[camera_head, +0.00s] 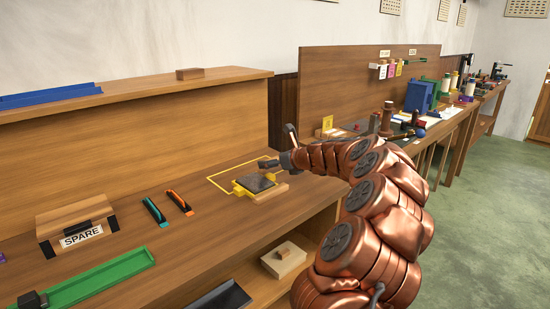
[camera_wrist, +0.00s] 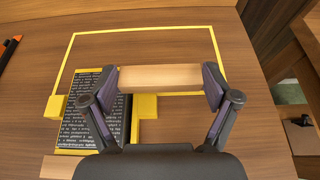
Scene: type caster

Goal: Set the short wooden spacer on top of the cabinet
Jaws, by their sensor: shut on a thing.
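My gripper (camera_wrist: 165,85) is shut on a short, light wooden spacer (camera_wrist: 158,78), which lies crosswise between the fingertips. In the head view my gripper (camera_head: 278,161) is over the worktop near the yellow outline, and the held spacer shows only as a small piece at its tip. The cabinet (camera_head: 120,122) stands behind the worktop, with a flat wooden top. Another small wooden block (camera_head: 190,73) rests on that top, toward its right. The gap between the held spacer and the worktop is hard to tell.
A blue tray (camera_head: 48,96) occupies the cabinet top's left. The SPARE box (camera_head: 76,222) and green tray (camera_head: 95,282) are left on the worktop.

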